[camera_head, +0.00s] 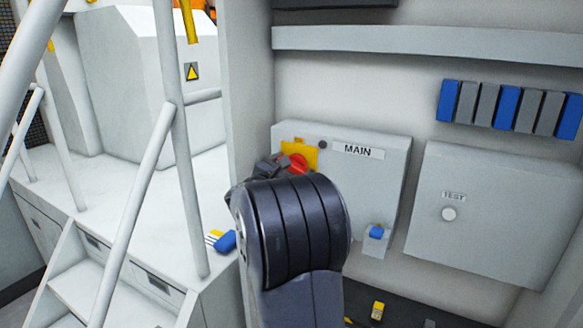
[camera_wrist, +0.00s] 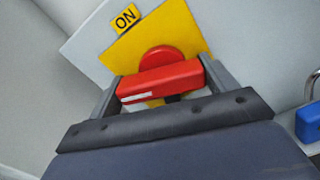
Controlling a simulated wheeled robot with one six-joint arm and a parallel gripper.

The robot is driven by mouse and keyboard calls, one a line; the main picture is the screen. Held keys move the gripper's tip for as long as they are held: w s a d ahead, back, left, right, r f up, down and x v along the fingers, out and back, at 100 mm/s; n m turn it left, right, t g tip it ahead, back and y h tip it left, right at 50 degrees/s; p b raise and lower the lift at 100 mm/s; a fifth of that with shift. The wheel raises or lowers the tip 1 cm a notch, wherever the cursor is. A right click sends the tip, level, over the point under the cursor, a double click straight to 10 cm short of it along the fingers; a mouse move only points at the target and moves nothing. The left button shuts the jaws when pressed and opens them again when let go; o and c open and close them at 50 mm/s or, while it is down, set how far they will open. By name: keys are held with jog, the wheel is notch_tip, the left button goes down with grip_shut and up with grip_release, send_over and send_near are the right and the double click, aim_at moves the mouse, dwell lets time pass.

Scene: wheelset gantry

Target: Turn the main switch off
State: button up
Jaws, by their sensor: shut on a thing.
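The main switch is a red rotary handle (camera_wrist: 160,80) on a yellow plate (camera_wrist: 185,28) with an ON label (camera_wrist: 126,17) at its top corner. In the head view the red handle (camera_head: 297,163) shows on the grey box marked MAIN (camera_head: 392,180), partly hidden behind my arm. My gripper (camera_wrist: 160,88) is shut on the red handle, one finger at each end of its bar. The bar lies nearly level across the wrist view, while the plate looks tilted. In the head view my gripper (camera_head: 272,168) is mostly hidden by my wrist.
A blue padlock (camera_head: 376,232) hangs low on the MAIN box; a blue padlock also shows in the wrist view (camera_wrist: 310,122). A TEST box (camera_head: 490,210) stands at the right, below blue and grey binders (camera_head: 508,108). White stair rails (camera_head: 175,130) stand at the left.

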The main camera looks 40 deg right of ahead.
jog(key=shift+c, duration=1.3)
jog(key=shift+r+n+p, duration=0.1)
jog(key=shift+n+p, duration=0.55)
jog(key=shift+n, duration=1.35)
jog(key=o, duration=1.3)
jog(key=shift+o, duration=0.2)
jog(key=shift+a, duration=0.1)
jog(key=b+v, duration=0.2)
jog(key=v, duration=0.8)
jog(key=shift+s+a, duration=0.15)
jog(key=shift+a, duration=0.2)
